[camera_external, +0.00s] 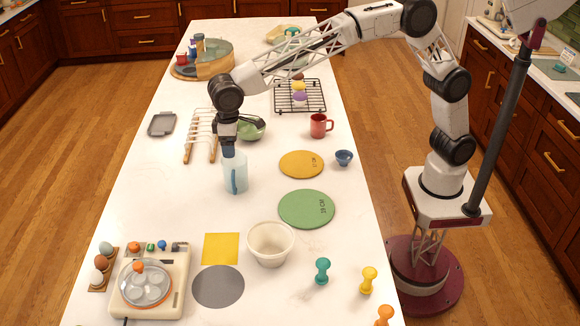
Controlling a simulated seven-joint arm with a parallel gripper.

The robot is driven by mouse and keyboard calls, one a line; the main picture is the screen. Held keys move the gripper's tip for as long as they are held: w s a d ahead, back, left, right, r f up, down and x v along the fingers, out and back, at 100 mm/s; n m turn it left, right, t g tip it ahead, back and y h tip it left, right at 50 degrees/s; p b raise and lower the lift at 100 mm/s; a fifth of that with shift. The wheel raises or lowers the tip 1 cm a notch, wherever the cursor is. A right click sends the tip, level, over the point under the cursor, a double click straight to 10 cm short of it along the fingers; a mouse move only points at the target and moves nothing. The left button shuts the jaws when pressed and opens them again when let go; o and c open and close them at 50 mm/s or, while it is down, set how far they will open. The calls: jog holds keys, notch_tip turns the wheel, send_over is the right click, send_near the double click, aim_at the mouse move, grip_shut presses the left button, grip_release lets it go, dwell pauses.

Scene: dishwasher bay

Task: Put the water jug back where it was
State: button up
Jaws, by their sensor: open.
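The water jug (240,177) is a pale blue, translucent vessel with a darker blue strip on its side. It stands upright on the white counter near the middle. My gripper (229,158) points down from above and is at the jug's top left. The jaws are open. The fingertips overlap the jug in this view, so I cannot tell whether they touch it or are inside it.
A wooden rack (200,137) and green bowl (251,130) stand behind the jug. Yellow (301,164) and green (306,209) discs lie right. A white bowl (270,244), yellow square (221,248), grey disc (218,287) and egg cooker (146,284) are in front.

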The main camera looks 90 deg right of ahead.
jog(key=shift+s+d+r, duration=0.1)
jog(key=s+d+r+t, duration=0.1)
jog(key=s+d+r, duration=0.3)
jog(key=s+d, duration=0.7)
jog(key=s+d+r, duration=0.5)
jog(key=s+d, duration=0.2)
jog(key=s, duration=0.8)
jog(key=s+d+f, duration=0.3)
jog(key=s, duration=0.8)
jog(key=s+d+f+t, duration=0.1)
jog(key=s+d+f, duration=0.3)
jog(key=s, duration=0.7)
jog(key=s+d+f, duration=0.3)
jog(key=s+d, duration=0.1)
jog(key=s, duration=0.7)
jog(key=shift+f+t, duration=0.15)
jog(key=shift+t, duration=0.15)
